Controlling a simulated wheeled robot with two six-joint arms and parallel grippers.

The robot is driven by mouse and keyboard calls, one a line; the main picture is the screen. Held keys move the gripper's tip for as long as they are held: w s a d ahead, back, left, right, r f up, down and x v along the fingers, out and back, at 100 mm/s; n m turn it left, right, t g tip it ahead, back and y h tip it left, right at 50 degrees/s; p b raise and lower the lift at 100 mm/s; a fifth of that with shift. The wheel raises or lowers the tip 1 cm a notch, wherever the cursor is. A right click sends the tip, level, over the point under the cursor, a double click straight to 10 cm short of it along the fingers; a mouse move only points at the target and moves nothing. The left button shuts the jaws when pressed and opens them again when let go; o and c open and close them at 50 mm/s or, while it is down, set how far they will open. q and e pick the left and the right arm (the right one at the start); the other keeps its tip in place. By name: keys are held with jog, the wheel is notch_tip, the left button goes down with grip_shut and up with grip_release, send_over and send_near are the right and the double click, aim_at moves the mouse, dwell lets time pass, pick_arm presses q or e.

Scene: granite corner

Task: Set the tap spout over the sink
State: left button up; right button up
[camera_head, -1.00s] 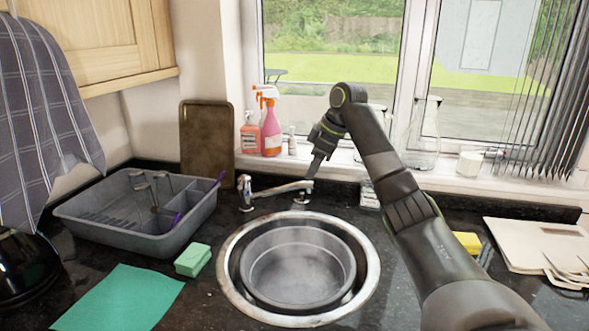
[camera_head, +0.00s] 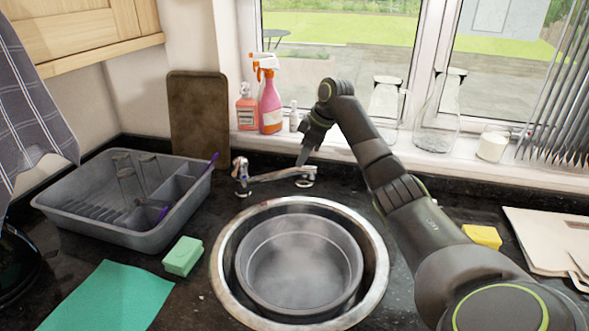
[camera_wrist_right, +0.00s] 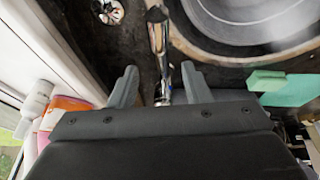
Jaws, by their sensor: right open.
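The chrome tap (camera_head: 268,177) stands behind the round sink (camera_head: 226,290). Its spout runs sideways to the right along the back, behind the sink rim rather than over the bowl. A grey round basin (camera_head: 300,258) sits inside the sink. My right gripper (camera_head: 304,157) is at the spout's right part, pointing down. In the right wrist view its open fingers (camera_wrist_right: 160,85) stand on either side of the chrome spout (camera_wrist_right: 158,45), with gaps on both sides. My left gripper is not in view.
A grey dish rack (camera_head: 75,215) stands left, with a green sponge (camera_head: 183,256) and green cloth (camera_head: 105,298) nearby. Spray bottles (camera_head: 269,105) and glass flasks (camera_head: 438,115) line the windowsill. A yellow sponge (camera_head: 482,236) and boards (camera_head: 550,240) lie right.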

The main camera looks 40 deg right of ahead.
aim_at(295, 172)
jog(key=p+x, duration=0.1)
jog(key=x, duration=0.6)
jog(key=shift+w+a+f, duration=0.1)
jog(key=shift+w+f, duration=0.05)
jog(key=shift+f, duration=0.2)
jog(key=shift+c, duration=0.2)
grip_shut()
